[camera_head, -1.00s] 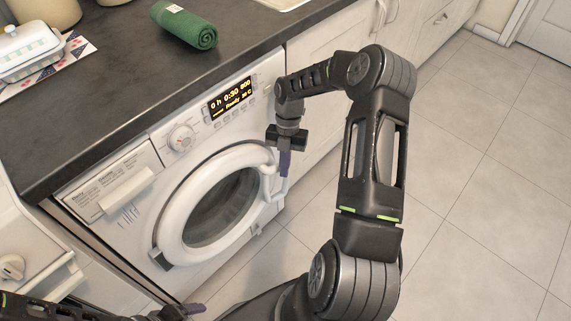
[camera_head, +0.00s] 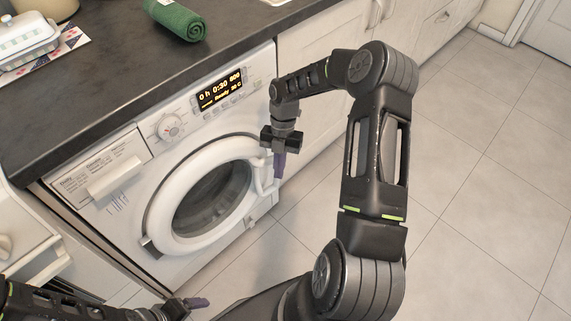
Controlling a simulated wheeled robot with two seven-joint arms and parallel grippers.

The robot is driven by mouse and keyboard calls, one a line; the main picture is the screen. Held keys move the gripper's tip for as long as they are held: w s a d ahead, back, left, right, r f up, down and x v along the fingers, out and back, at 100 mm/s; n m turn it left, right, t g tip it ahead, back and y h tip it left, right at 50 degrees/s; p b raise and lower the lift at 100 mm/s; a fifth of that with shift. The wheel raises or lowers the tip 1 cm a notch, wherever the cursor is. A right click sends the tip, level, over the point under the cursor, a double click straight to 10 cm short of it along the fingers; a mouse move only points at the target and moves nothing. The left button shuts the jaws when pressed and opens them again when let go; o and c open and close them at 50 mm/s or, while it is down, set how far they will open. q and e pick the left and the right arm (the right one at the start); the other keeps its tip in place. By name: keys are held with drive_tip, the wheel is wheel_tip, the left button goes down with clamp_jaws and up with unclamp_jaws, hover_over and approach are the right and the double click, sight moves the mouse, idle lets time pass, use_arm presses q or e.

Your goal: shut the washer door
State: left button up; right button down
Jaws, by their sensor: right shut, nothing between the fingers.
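The white washer (camera_head: 133,211) stands under the dark counter, with a lit display on its panel. Its round door (camera_head: 166,213), a white ring with a glass middle, sits at or very near the washer front; I cannot tell whether it is latched. My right gripper (camera_head: 279,166) is shut and empty, pointing down at the right edge of the door, by the handle side. Whether its fingers touch the door is unclear. My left gripper (camera_head: 196,303) is low at the bottom edge of the view, small and partly cut off, and its jaws cannot be made out.
The dark counter (camera_head: 110,90) holds a rolled green towel (camera_head: 176,19) and a white butter dish (camera_head: 28,38). White cabinets (camera_head: 325,110) stand to the right of the washer. The tiled floor (camera_head: 480,180) at right is clear.

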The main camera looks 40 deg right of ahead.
use_arm(q)
drive_tip(key=shift+s+d+r+p, duration=0.1)
drive_tip(key=shift+s+r+p, duration=0.05)
drive_tip(key=shift+r+p, duration=0.3)
use_arm(e)
wheel_tip(320, 180, up, 9)
drive_tip(key=w, duration=0.2)
drive_tip(key=shift+w+d+r, duration=0.15)
drive_tip(key=shift+w+d, duration=0.05)
drive_tip(key=shift+d, duration=0.1)
